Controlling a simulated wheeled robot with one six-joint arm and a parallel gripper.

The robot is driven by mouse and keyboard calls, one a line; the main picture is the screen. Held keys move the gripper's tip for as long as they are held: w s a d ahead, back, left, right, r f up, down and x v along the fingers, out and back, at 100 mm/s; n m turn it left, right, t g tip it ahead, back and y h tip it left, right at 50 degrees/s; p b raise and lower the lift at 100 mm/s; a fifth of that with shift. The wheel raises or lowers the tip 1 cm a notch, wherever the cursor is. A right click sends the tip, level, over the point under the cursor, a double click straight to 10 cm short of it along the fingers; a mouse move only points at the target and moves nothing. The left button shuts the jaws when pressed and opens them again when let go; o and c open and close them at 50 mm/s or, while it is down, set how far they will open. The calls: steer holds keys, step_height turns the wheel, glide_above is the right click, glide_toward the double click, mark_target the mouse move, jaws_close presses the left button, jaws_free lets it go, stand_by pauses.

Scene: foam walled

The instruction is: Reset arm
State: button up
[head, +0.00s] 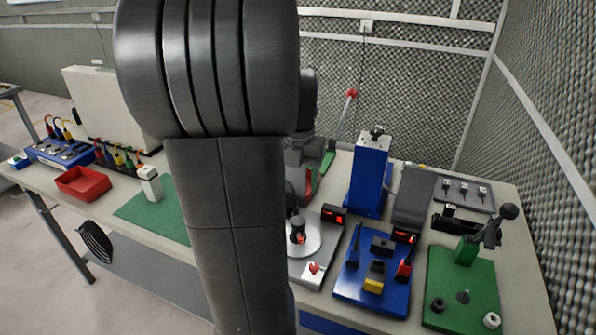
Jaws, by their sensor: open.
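My arm fills the middle of the head view, with a large dark joint at the top and a long grey link running down to the bottom edge. Darker parts of my arm show just behind its right side, over the bench. I cannot make out the fingers of my gripper; the big link hides that area. No object can be seen held.
The long bench has a red tray (83,184), a green mat (142,214) and a white block (150,184) at left. Right of my arm stand a grey scale-like unit (306,272), a blue tower (369,176), a blue board (348,286) and a green board (448,310). Foam walls enclose the back and right.

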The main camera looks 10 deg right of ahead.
mark_target(298, 220)
step_height(298, 220, up, 2)
steer(key=shift+r, duration=0.1)
stand_by(0.4)
step_height(298, 220, down, 14)
stand_by(0.5)
steer(key=shift+r, duration=0.15)
